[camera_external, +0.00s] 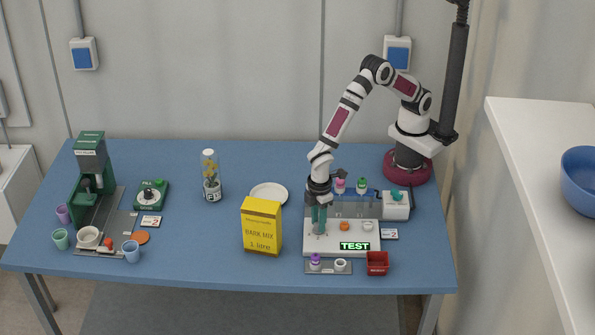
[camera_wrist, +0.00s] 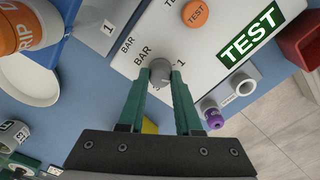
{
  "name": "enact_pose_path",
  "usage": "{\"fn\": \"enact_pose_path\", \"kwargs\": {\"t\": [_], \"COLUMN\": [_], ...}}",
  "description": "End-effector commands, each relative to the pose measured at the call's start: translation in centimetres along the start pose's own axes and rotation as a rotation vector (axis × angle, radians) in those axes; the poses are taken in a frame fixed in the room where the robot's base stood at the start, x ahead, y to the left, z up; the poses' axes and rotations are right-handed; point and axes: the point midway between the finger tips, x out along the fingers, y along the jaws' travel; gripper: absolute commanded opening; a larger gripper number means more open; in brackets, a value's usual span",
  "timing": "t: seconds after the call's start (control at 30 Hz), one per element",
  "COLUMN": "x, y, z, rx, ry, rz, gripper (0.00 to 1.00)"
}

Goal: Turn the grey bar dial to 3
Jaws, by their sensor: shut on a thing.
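The grey bar dial (camera_wrist: 160,70) sits on a white panel (camera_wrist: 135,65) in the wrist view. "BAR" is printed at its upper left and a "1" to its right; other marks below it are partly covered, and I cannot tell which number it points to. My gripper (camera_wrist: 160,77) has its green fingers shut on the dial, one on each side. In the external view my gripper (camera_external: 319,227) reaches down at the left part of the white panel (camera_external: 343,248) and hides the dial. A lit green "TEST" sign (camera_external: 354,246) is on the panel's front, also visible in the wrist view (camera_wrist: 249,34).
An orange button (camera_wrist: 195,13) is near the dial. A yellow box (camera_external: 262,226) stands left of the panel. A grey strip with a purple-topped bottle (camera_external: 315,262) and a red bin (camera_external: 377,263) are in front. Free blue table lies farther left.

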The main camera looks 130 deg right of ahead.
Motion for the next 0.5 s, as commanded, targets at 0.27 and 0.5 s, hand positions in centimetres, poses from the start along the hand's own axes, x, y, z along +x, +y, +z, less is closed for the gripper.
{"fn": "enact_pose_path", "kwargs": {"t": [0.27,0.5], "x": [-0.04,-0.04], "y": [-0.02,-0.02], "z": [0.04,0.04], "rx": [0.26,0.489], "ry": [-0.001,-0.001], "rz": [0.0,0.0], "gripper": [0.0,0.0]}}
